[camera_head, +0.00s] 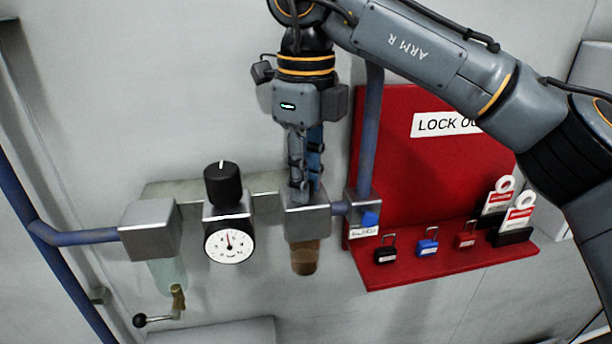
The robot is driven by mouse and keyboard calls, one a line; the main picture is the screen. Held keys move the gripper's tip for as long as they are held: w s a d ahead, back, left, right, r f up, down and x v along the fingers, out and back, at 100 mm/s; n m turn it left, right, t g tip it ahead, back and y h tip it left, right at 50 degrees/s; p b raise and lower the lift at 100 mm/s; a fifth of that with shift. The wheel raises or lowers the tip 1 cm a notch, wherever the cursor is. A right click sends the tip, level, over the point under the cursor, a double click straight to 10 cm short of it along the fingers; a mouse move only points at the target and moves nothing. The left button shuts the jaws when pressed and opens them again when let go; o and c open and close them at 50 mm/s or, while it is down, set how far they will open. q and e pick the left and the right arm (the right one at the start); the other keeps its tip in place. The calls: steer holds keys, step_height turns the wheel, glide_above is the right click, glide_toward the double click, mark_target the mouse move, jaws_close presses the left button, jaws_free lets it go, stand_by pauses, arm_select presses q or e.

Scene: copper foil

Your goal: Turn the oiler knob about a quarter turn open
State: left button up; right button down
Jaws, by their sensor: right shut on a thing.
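The oiler is the right-hand metal block (306,221) of the air unit, with an amber-brown bowl (305,258) below it. My right gripper (305,188) points down onto the top of this block. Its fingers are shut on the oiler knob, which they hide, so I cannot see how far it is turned. My left gripper is not in view.
Left of the oiler stand a regulator with a black knob (223,184) and white gauge (229,242), then a filter block (151,230). A blue pipe (369,130) rises just right of the gripper. A red lockout board (430,180) holds padlocks and tags.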

steer(key=c, duration=1.2)
jaws_free()
steer(key=shift+r, duration=0.1)
step_height(320, 180, up, 12)
